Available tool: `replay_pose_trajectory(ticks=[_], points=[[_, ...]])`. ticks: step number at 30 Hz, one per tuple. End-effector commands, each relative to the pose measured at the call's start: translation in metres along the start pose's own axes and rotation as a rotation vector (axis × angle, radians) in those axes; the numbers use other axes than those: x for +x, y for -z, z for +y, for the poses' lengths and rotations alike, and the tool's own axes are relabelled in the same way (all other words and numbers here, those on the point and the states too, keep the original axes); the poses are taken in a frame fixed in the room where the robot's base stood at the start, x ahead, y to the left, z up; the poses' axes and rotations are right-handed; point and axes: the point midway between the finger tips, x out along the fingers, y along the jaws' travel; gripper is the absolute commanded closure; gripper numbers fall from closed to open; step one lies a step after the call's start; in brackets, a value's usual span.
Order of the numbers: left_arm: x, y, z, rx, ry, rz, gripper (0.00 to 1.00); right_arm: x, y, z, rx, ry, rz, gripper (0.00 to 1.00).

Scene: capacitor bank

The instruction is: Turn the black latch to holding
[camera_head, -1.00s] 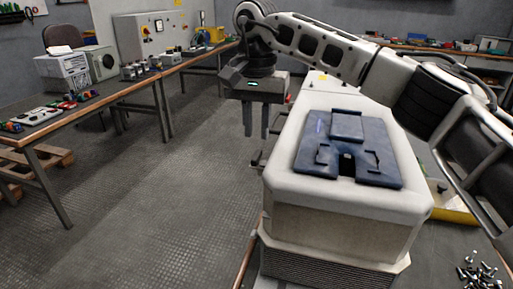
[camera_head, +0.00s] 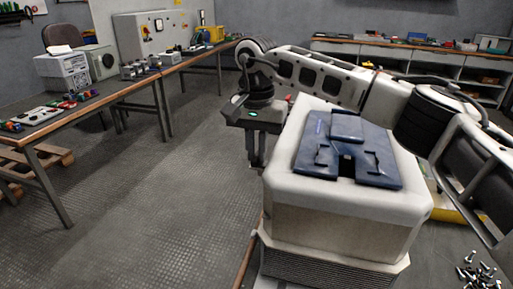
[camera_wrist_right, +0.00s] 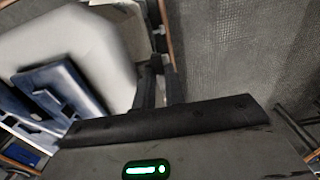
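The black latch cannot be made out clearly. A small dark piece (camera_head: 251,166) shows at the left side of the white-topped unit, by the fingertips, and may be part of it. My right gripper (camera_head: 257,164) points down beside that left side. In the right wrist view its two dark fingers (camera_wrist_right: 157,66) lie close together along the edge of the white housing. Dark parts at the tips blend together, so I cannot tell whether anything is between them. My left gripper is not in view.
The white-topped unit (camera_head: 335,205) carries a blue panel (camera_head: 375,165) on top. Loose bolts (camera_head: 478,270) lie at the lower right. A workbench (camera_head: 110,93) stands at the left, and shelves (camera_head: 440,62) stand at the back right. The floor between bench and unit is clear.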

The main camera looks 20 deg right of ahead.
Motion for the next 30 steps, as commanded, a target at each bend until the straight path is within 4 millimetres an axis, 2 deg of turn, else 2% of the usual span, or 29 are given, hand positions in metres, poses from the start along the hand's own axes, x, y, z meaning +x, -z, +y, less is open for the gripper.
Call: replay_pose_trajectory(ticks=[11, 30], points=[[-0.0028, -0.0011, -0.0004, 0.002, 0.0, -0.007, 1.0, -0.0016, 0.0004, 0.0, 0.125, 0.0, 0.0, 1.0], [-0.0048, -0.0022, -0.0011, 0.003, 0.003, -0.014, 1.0, -0.0021, 0.0008, -0.0002, 0.707, 0.003, 0.001, 1.0]])
